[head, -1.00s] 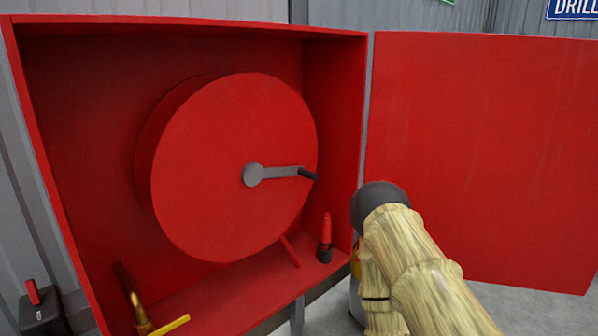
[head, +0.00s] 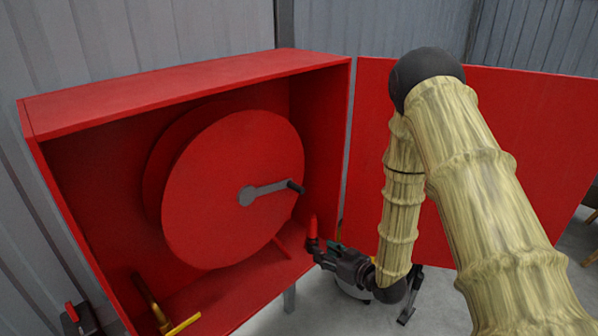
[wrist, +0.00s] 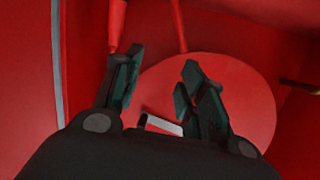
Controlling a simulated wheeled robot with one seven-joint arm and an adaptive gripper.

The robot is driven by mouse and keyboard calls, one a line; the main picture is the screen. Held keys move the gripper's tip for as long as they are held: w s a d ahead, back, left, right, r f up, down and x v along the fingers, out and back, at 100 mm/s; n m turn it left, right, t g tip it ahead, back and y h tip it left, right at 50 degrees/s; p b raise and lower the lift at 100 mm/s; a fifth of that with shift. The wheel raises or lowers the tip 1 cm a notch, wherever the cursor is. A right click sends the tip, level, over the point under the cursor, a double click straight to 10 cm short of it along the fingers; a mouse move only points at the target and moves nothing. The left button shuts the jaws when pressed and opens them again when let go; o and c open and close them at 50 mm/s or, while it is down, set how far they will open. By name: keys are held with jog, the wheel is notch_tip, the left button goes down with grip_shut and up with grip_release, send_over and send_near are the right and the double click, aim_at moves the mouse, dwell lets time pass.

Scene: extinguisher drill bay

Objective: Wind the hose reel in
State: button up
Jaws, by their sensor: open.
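The red hose reel (head: 225,215) stands inside the open red cabinet (head: 190,85). Its grey crank (head: 265,190) points right and slightly up, ending in a dark handle (head: 296,187). My gripper (head: 320,247) is at the cabinet's lower right opening, below and right of the handle and apart from it. In the wrist view my gripper (wrist: 160,80) is open with nothing held. The reel face (wrist: 245,85) shows behind the fingers, and part of the grey crank (wrist: 163,123) shows between them; the handle is mostly hidden there.
A red-tipped nozzle (head: 312,226) stands at the cabinet's right side, close to my fingers; its red part also shows in the wrist view (wrist: 116,25). A brass pipe with a yellow lever (head: 182,325) is at lower left. The open cabinet door (head: 530,150) stands behind my arm.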

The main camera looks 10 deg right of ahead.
aim_at(303, 192)
jog(key=w+r+n+t+y+p, duration=0.2)
jog(key=w+r+y+p, duration=0.15)
jog(key=r, duration=1.15)
jog(key=shift+h, duration=0.25)
jog(key=p+x, duration=0.2)
jog(key=x, duration=0.3)
jog(key=p+x, duration=0.2)
jog(key=x, duration=0.4)
jog(key=shift+w+d+f, duration=0.15)
jog(key=shift+w+d, duration=0.05)
grip_shut()
